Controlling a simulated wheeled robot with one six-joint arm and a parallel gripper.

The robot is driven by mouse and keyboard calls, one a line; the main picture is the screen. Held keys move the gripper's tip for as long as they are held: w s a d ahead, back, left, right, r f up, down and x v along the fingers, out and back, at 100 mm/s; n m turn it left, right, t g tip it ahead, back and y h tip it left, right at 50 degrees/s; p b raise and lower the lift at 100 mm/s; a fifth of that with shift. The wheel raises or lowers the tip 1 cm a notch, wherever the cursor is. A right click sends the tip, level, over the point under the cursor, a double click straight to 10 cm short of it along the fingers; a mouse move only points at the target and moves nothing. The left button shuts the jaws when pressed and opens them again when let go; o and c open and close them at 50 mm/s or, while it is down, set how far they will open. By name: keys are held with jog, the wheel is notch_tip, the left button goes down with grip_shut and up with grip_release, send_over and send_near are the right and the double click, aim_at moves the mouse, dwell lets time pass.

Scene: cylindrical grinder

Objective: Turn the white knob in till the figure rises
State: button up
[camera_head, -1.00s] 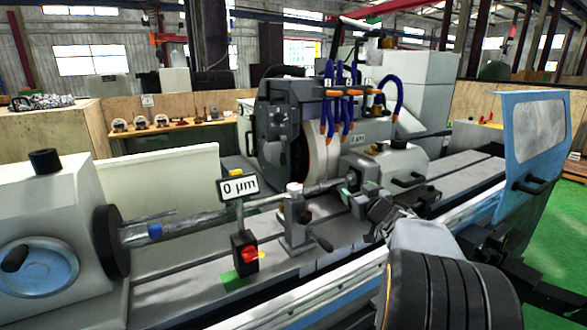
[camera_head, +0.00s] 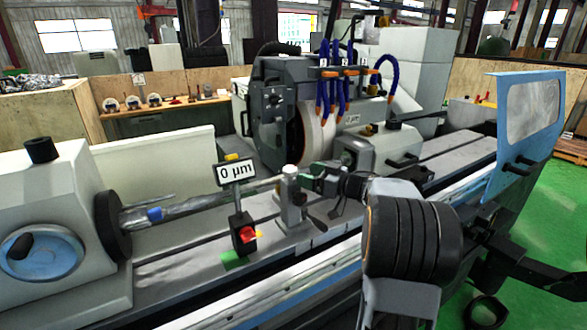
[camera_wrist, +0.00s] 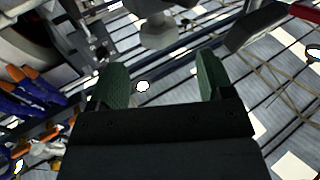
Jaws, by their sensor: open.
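The white knob (camera_head: 291,170) sits on top of a grey upright holder (camera_head: 291,205) beside the long round bar. A sign (camera_head: 235,172) left of it reads "0 µm". My gripper (camera_head: 312,182), with green fingertips, is just right of the knob at about its height. Whether they touch is unclear.
A dark box with a red part (camera_head: 245,236) stands below the sign. The round bar (camera_head: 180,211) runs from the left headstock towards the grinding wheel (camera_head: 317,140). Blue hoses (camera_head: 328,90) hang behind. A blue guard (camera_head: 522,130) stands at right. The bed's front strip is clear.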

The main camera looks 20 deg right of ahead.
aim_at(297, 171)
jog(key=shift+p+x, duration=0.3)
jog(key=shift+x, duration=2.6)
jog(key=c, duration=0.9)
